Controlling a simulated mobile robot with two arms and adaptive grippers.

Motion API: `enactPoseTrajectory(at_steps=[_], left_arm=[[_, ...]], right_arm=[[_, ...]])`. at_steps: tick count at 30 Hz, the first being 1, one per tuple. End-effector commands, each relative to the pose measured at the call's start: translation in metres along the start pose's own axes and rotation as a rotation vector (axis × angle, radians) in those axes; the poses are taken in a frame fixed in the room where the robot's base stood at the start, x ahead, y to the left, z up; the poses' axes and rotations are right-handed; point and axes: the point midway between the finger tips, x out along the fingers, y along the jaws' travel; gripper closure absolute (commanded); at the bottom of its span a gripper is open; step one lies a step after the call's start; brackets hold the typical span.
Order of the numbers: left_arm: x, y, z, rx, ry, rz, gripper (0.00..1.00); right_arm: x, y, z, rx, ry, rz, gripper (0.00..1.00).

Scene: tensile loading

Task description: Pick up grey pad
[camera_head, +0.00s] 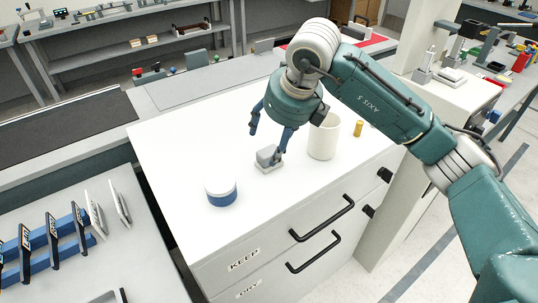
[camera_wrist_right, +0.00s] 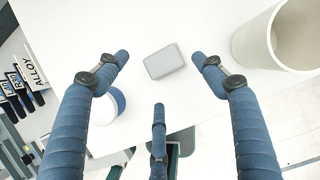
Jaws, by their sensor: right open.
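The grey pad (camera_head: 267,156) is a small grey block on the white cabinet top, in the middle of the head view. In the right wrist view the grey pad (camera_wrist_right: 164,61) shows as a flat rounded rectangle between my fingers. My right gripper (camera_head: 266,142) points down over it with its blue fingers spread. The right wrist view shows the open fingers (camera_wrist_right: 160,62) around the pad with gaps on the sides; nothing is held. One fingertip overlaps the pad's right edge in the head view; I cannot tell whether it touches. My left gripper is out of view.
A white cylindrical cup (camera_head: 323,138) stands close right of the pad. A round white-and-blue container (camera_head: 221,193) stands front left. A small yellow cylinder (camera_head: 358,129) is right of the cup. A rack with dark labelled plates (camera_head: 53,240) is at lower left. The cabinet top's left part is clear.

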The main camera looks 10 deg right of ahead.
Motion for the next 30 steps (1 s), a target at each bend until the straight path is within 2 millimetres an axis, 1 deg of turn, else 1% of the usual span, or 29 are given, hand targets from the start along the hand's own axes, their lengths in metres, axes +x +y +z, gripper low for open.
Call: enactPoseTrajectory(at_steps=[4,8,9,12,15,20,21,22,28,29,30], left_arm=[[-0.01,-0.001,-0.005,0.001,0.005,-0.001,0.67],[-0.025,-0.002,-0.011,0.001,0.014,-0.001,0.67],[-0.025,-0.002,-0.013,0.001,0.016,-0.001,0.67],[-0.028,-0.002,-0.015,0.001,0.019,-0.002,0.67],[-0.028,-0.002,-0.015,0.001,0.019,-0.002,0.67],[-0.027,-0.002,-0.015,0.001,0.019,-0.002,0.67],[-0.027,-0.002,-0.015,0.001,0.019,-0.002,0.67],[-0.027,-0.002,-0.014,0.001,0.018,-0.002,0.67],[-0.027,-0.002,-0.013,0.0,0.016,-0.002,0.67],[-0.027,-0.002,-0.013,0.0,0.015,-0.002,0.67],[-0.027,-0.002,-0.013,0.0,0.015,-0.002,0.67]], right_arm=[[0.011,-0.002,-0.001,0.0,0.004,0.001,0.31],[0.03,-0.005,-0.002,0.0,0.005,0.003,0.31],[0.037,-0.005,-0.002,0.0,0.002,0.003,0.31],[0.048,-0.005,-0.002,0.0,0.0,0.002,0.31],[0.054,-0.005,-0.002,-0.001,-0.001,0.002,0.31],[0.054,-0.005,-0.002,-0.002,-0.001,0.002,0.31],[0.054,-0.005,-0.002,-0.002,-0.002,0.002,0.33],[0.054,-0.005,-0.002,-0.002,-0.002,0.002,0.39],[0.054,-0.005,-0.002,-0.002,-0.002,0.002,0.79],[0.054,-0.005,-0.002,-0.002,-0.002,0.002,0.83],[0.054,-0.005,-0.002,-0.002,-0.002,0.002,0.84]])
